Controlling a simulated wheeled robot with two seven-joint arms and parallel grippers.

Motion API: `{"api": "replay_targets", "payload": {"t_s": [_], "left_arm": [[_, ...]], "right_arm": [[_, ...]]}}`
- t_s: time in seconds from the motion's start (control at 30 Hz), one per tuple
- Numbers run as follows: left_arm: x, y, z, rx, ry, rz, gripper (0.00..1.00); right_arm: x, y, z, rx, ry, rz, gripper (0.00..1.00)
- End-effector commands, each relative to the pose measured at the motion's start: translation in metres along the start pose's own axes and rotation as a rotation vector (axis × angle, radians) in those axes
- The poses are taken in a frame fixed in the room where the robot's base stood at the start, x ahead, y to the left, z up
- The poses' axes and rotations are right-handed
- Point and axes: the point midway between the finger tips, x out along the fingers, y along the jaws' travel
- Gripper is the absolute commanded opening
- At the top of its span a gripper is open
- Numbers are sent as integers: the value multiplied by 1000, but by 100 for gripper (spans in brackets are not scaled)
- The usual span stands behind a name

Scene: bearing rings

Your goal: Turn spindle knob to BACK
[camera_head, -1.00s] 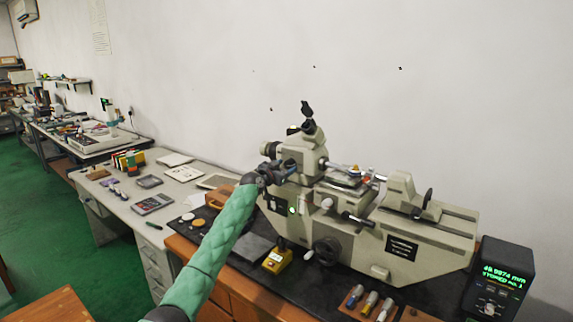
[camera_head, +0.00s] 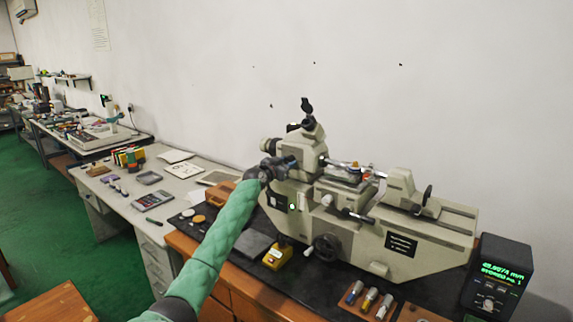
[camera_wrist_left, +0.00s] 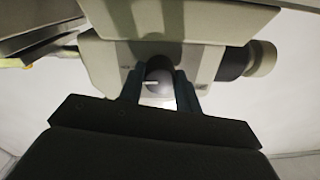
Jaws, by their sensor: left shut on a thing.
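The beige measuring machine (camera_head: 395,230) stands on a black bench top, with its head block at its left end. My right gripper is not in view.
A readout box (camera_head: 497,275) with green digits stands at the right. A yellow box (camera_head: 277,257) lies in front of the machine, near a wooden tray (camera_head: 366,300) of small tools. An eyepiece (camera_head: 307,123) rises above the head block. A grey desk (camera_head: 135,205) is at the left.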

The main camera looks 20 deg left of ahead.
Motion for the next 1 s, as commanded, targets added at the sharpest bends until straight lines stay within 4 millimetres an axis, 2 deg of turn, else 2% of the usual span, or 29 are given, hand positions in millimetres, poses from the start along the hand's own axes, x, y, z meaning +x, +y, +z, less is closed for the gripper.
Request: {"api": "replay_targets", "payload": {"t_s": [0.27, 0.37, 0.6, 1.0], "left_arm": [[0, 1, 2, -133, -4, 1, 11], [0, 1, 2, -215, -7, 1, 11], [0, 1, 1, -440, -14, 3, 11], [0, 1, -1, -821, -27, 6, 11]], "right_arm": [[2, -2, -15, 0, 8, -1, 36], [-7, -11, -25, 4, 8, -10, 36], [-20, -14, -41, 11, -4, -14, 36], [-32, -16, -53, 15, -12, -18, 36]]}}
